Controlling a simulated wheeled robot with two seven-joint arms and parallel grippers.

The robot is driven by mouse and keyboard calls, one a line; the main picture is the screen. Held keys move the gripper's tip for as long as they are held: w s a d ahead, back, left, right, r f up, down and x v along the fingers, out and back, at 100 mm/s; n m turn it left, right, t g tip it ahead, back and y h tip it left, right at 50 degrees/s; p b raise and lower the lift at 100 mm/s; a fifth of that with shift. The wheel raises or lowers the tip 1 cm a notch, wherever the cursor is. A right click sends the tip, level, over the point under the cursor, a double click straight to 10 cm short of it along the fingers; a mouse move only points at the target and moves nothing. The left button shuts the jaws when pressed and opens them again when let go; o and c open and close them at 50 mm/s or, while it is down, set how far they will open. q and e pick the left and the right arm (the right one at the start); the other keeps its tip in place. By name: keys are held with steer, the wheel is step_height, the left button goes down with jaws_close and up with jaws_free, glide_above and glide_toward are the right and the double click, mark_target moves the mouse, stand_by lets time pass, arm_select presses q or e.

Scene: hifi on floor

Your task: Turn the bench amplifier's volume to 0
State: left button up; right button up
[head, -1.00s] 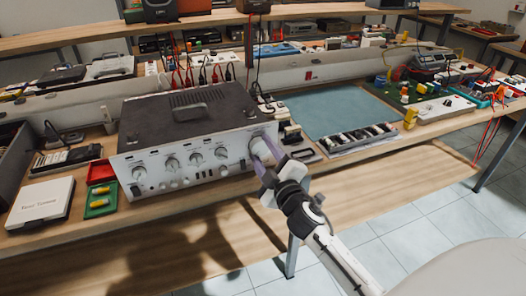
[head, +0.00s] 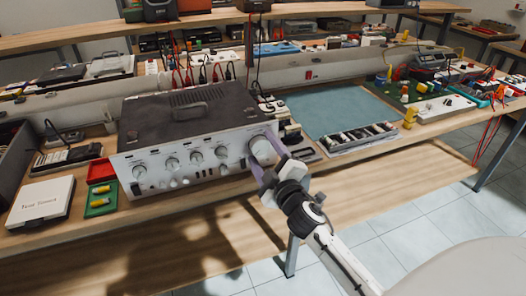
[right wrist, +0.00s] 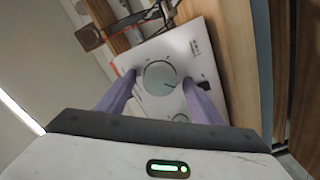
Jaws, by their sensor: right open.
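The bench amplifier (head: 190,130) is a silver-fronted box with a dark top, standing on the wooden bench. Its large round knob (head: 263,150) is at the right end of the front panel, partly hidden by my gripper. In the right wrist view this knob (right wrist: 160,77) is a grey disc with a short dark mark toward its lower right. My right gripper (head: 264,158) has purple fingers and is open at the knob. In the wrist view the fingers stand on either side of the knob, with visible gaps. My left gripper is not in view.
Smaller knobs (head: 196,158) line the panel to the left. The bench's front edge is below.

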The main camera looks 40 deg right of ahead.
steer(key=b+v, duration=0.1)
steer(key=v, duration=0.9)
steer(key=shift+a, duration=0.1)
